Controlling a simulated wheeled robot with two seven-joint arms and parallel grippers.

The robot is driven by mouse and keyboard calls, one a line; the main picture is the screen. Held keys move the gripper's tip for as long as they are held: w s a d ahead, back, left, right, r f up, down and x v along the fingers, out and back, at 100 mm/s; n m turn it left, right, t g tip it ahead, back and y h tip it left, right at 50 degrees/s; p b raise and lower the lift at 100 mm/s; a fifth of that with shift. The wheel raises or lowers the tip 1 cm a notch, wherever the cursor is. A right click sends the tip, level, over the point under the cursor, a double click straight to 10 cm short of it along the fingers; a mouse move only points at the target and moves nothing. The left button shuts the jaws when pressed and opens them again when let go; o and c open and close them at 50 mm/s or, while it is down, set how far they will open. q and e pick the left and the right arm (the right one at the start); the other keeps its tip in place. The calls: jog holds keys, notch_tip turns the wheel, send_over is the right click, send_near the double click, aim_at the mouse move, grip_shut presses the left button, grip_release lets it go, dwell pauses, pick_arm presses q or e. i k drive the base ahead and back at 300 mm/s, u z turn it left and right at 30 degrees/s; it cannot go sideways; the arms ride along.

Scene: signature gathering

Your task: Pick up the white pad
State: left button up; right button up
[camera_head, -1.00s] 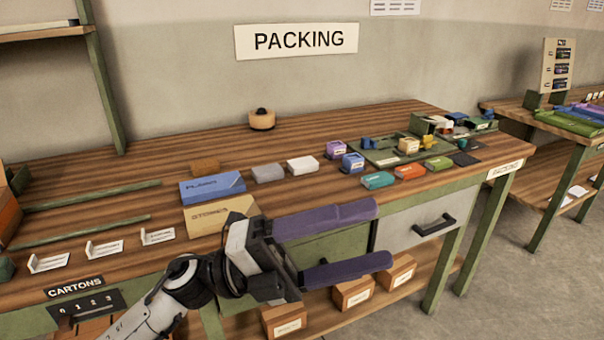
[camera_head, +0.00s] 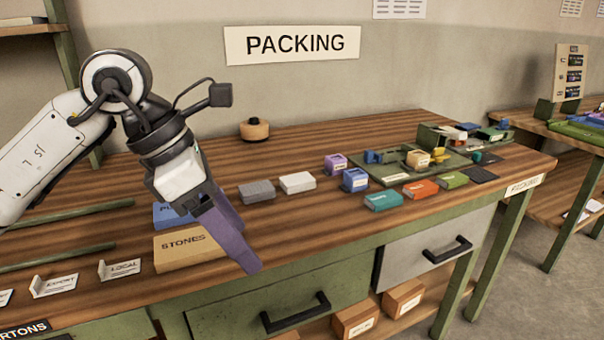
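The white pad (camera_head: 298,182) is a small white block lying flat on the wooden bench, just right of a similar grey pad (camera_head: 257,191). My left gripper (camera_head: 246,252) comes in from the left with its purple fingers pointing down. Its fingertips are in front of the grey pad in the picture, left of and nearer than the white pad, and apart from it. The fingers overlap edge-on, so the gap between them is hidden. Nothing shows in them. My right gripper is out of view.
A tan STONES box (camera_head: 185,251) and a blue box (camera_head: 170,215) sit partly behind my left gripper. Purple and blue small boxes (camera_head: 355,180) stand right of the white pad. A round wooden knob (camera_head: 254,130) stands behind. Bench top behind the pad is clear.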

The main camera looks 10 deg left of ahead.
aim_at(293, 183)
jog(key=i, duration=1.15)
